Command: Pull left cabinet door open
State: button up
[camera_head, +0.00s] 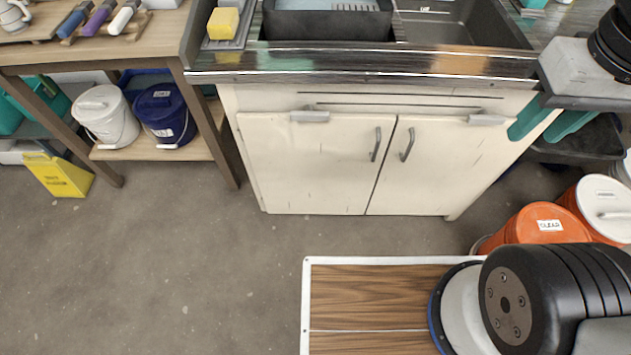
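The cream sink cabinet has two doors side by side, both closed. The left door (290,165) has a grey vertical handle (376,144) near its right edge. The right door (440,165) has a matching handle (407,145) near its left edge. My gripper (536,132) is at the upper right, its two teal fingers apart and nothing between them. It appears in front of the cabinet's right end, well to the right of both handles and touching neither.
Floor in front of the cabinet is clear on the left. A wood-topped, white-edged surface (380,290) lies below. Orange buckets (540,225) stand at right. A workbench (110,40) has a white bucket (103,115) and blue bucket (166,115) beneath; a yellow sign (60,177) stands nearby.

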aim_at(333, 167)
jog(key=z, duration=0.5)
jog(key=k, duration=1.15)
jog(key=u, duration=0.15)
jog(key=i, duration=0.45)
jog(key=u, duration=0.35)
